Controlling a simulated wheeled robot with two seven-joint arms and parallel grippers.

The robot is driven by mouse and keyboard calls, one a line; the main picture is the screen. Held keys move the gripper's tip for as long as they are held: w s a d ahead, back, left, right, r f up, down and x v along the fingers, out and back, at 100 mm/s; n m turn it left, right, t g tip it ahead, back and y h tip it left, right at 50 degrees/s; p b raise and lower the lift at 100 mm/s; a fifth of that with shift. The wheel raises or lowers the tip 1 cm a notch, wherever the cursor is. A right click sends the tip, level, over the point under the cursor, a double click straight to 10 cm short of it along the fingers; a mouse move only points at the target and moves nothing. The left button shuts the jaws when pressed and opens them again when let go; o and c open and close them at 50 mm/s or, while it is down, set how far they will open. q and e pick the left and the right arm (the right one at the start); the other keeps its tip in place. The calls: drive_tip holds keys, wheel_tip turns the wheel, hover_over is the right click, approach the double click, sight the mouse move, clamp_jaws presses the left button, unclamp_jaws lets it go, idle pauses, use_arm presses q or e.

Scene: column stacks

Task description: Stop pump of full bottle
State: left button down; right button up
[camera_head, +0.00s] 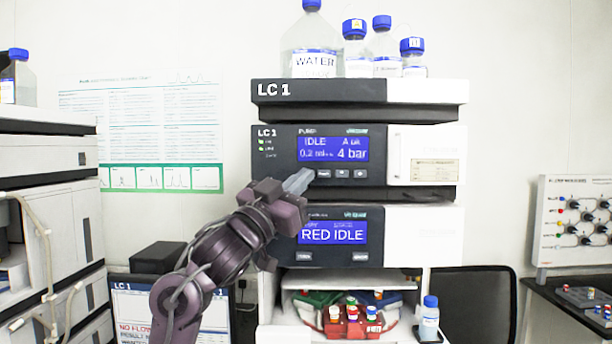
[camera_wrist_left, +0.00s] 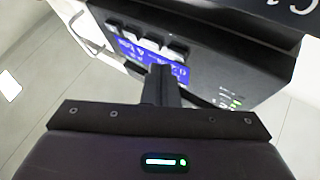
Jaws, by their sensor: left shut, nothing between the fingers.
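The LC 1 pump module (camera_head: 275,165) is in the middle of the stack in the head view. Its blue screen (camera_head: 333,148) reads IDLE, about 0.2 ml and 4 bar. A row of small buttons (camera_head: 342,174) lies under the screen; it also shows in the left wrist view (camera_wrist_left: 150,44). My left gripper (camera_head: 307,176) is shut and empty, with its tips at the left end of this row. I cannot tell whether they touch a button. A large WATER bottle (camera_head: 312,50) stands on top of the stack; its fill level is unclear. My right gripper is not in view.
Smaller blue-capped bottles (camera_head: 384,50) stand beside the WATER bottle. A lower module (camera_head: 333,232) reads RED IDLE above an open bay with a red vial rack (camera_head: 352,326). Another stack (camera_head: 45,170) stands left, with a monitor (camera_head: 130,300) beside it. A valve panel (camera_head: 575,220) is at right.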

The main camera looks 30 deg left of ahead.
use_arm(q)
drive_tip(key=shift+s, duration=0.1)
drive_tip(key=s+d, duration=0.1)
drive_tip(key=s, duration=0.1)
drive_tip(key=s+d, duration=0.1)
drive_tip(key=s, duration=0.1)
drive_tip(key=shift+s+d, duration=0.1)
drive_tip(key=shift+d, duration=0.25)
idle(0.9)
